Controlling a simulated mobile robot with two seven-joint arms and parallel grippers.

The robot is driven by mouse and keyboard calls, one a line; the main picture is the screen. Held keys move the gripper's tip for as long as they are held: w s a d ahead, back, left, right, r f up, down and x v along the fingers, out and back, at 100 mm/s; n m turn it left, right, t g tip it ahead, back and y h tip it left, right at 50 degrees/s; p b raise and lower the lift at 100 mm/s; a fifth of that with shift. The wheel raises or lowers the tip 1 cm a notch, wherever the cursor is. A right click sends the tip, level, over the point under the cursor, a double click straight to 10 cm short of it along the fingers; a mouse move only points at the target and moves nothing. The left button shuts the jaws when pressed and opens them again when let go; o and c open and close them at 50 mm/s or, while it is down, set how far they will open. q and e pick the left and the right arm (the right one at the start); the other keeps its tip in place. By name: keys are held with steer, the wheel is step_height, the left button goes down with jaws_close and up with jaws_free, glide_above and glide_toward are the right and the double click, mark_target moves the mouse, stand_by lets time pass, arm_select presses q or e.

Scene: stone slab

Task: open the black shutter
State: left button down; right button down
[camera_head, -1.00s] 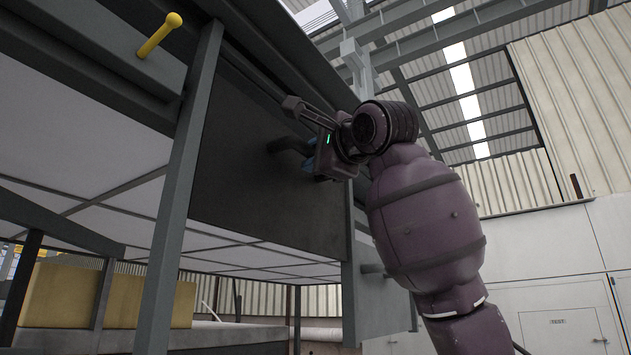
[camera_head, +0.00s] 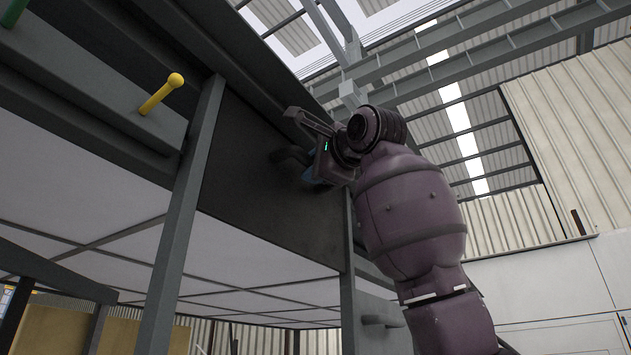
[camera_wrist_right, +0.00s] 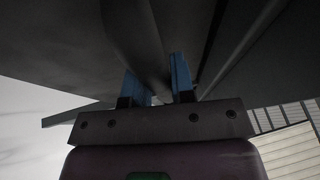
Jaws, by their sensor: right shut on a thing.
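The black shutter (camera_head: 245,170) is a dark flat panel between grey posts, with its lower edge above an open gap. A dark handle (camera_head: 286,155) sticks out from its face near the right side. My right gripper (camera_head: 308,170) is at this handle, its blue fingers partly hidden behind the gripper body. In the right wrist view, the blue fingers (camera_wrist_right: 160,82) stand on both sides of the dark handle bar (camera_wrist_right: 138,38) and are shut on it. My left gripper is not in view.
A grey post (camera_head: 180,225) stands left of the shutter. A yellow peg (camera_head: 161,94) and a green peg (camera_head: 14,12) stick out of the grey beam at upper left. A pale gridded surface (camera_head: 250,265) shows below the shutter. Open space lies right of my arm.

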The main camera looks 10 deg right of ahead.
steer(key=c, duration=1)
jaws_free()
steer(key=shift+r, duration=0.25)
steer(key=shift+s+f, duration=0.1)
steer(key=shift+s+d, duration=0.1)
steer(key=shift+s, duration=0.15)
arm_select(q)
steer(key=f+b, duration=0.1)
steer(key=b, duration=0.1)
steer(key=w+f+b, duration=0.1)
steer(key=b, duration=0.1)
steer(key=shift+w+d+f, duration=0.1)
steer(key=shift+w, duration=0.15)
arm_select(e)
steer(key=v, duration=1)
steer(key=shift+d, duration=0.1)
